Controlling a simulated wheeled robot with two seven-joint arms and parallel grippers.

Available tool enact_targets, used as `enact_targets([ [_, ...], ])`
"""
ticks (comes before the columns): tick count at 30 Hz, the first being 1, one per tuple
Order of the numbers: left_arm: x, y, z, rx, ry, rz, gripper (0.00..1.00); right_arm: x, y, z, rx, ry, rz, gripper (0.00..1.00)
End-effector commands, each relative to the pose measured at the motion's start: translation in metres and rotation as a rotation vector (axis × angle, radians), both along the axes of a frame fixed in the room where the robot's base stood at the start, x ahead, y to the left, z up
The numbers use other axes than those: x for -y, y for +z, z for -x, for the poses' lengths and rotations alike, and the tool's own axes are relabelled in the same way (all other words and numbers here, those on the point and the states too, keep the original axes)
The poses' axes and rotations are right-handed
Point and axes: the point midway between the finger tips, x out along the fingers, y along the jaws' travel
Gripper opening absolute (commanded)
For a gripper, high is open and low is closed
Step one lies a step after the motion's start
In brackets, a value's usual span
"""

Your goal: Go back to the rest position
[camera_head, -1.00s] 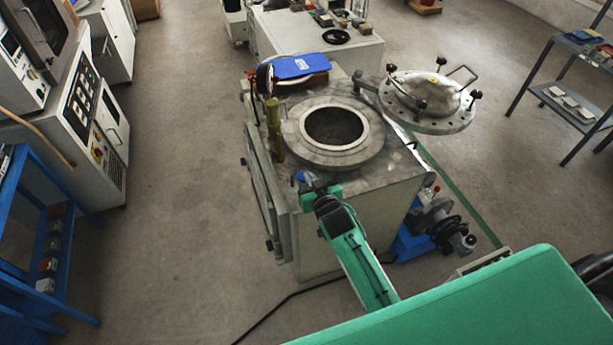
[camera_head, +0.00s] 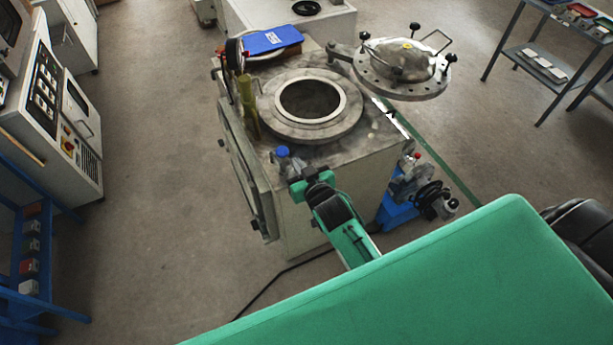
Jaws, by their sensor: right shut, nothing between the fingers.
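My right gripper (camera_head: 297,181) is at the end of the green arm that comes up from the lower middle of the head view. It is shut and empty, by the front edge of the grey test machine (camera_head: 378,148), just below a blue knob (camera_head: 282,152). The fingertips are small and partly hidden. The machine has a round open chamber (camera_head: 310,98) on top, and its round metal lid (camera_head: 402,78) is swung out to the right. My left gripper is not in view.
A blue-faced panel (camera_head: 270,41) and a yellowish post (camera_head: 249,108) stand on the machine's left side. A blue pump-like unit (camera_head: 399,210) is at its right. Cabinets (camera_head: 68,120) and a blue rack (camera_head: 27,300) line the left. The floor (camera_head: 150,200) between is clear.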

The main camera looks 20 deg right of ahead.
Motion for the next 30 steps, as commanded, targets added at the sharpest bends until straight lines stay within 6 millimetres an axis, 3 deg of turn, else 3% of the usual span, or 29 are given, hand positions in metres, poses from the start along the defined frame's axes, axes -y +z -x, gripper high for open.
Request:
enact_targets([
  [10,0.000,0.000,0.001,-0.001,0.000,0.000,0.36,0.000,-0.002,0.000,-0.003,0.000,0.000,0.00],
  [14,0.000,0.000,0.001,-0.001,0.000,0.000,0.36,-0.002,-0.033,0.004,-0.056,0.010,0.008,0.00],
  [17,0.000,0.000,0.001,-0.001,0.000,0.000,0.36,-0.005,-0.088,0.016,-0.150,0.026,0.019,0.00],
  [19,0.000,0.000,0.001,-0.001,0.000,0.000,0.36,-0.007,-0.138,0.031,-0.236,0.041,0.032,0.00],
  [23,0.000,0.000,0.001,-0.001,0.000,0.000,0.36,-0.006,-0.230,0.074,-0.404,0.068,0.055,0.00],
  [26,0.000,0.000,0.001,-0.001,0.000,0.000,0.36,-0.003,-0.294,0.116,-0.529,0.086,0.070,0.00],
  [30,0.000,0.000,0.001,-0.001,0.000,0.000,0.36,0.006,-0.373,0.190,-0.704,0.106,0.093,0.00],
])
